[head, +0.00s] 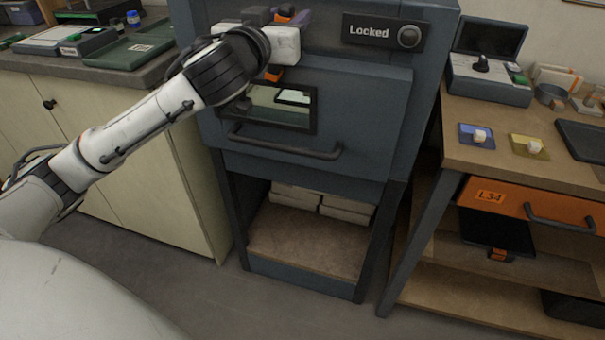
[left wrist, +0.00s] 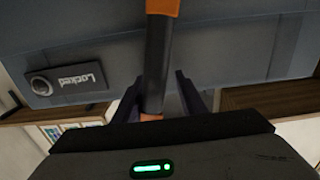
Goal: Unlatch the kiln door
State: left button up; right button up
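The grey kiln (head: 360,90) stands in the middle of the head view with its door closed. A panel reading "Locked" (head: 385,33) with a round grey lamp is above the door. My left gripper (left wrist: 160,90) is at the upper left of the kiln front. In the left wrist view, a dark latch handle (left wrist: 158,60) with orange ends passes between its fingers. The fingers are apart on either side, with a small gap showing on the right. In the head view my wrist hides most of the handle. My right gripper is not in view.
The door has a small window (head: 280,106) and a dark bar handle (head: 285,145) below the latch. A wooden workbench (head: 465,155) stands close on the right, with an orange drawer (head: 530,205). A counter with green trays (head: 130,50) is on the left.

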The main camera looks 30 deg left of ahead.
pick_arm(q)
send_over(273, 71)
jog(key=d, duration=0.1)
jog(key=b+v, duration=0.4)
jog(key=v, duration=0.1)
jog(key=shift+m+g+h, duration=0.3)
jog(key=shift+m+g, duration=0.1)
jog(key=shift+g, duration=0.3)
jog(key=f, duration=0.3)
jog(key=d+f+p, duration=0.1)
jog(key=f, duration=0.1)
jog(key=shift+w+f, duration=0.15)
jog(key=shift+w, duration=0.25)
jog(key=s+d+f+m+g+h, duration=0.1)
jog(key=s+d+f+g, duration=0.1)
jog(key=f, duration=0.8)
jog(key=s+d+f+m+g+h+p, duration=0.1)
jog(key=d+f, duration=0.3)
jog(key=f, duration=0.7)
jog(key=s+d+f+m+g+h+p, duration=0.1)
jog(key=s+d+f+g+h, duration=0.1)
jog(key=f, duration=0.9)
jog(key=shift+s+d+m+g+h, duration=0.3)
jog(key=shift+s+d+m, duration=0.1)
jog(key=shift+d, duration=0.3)
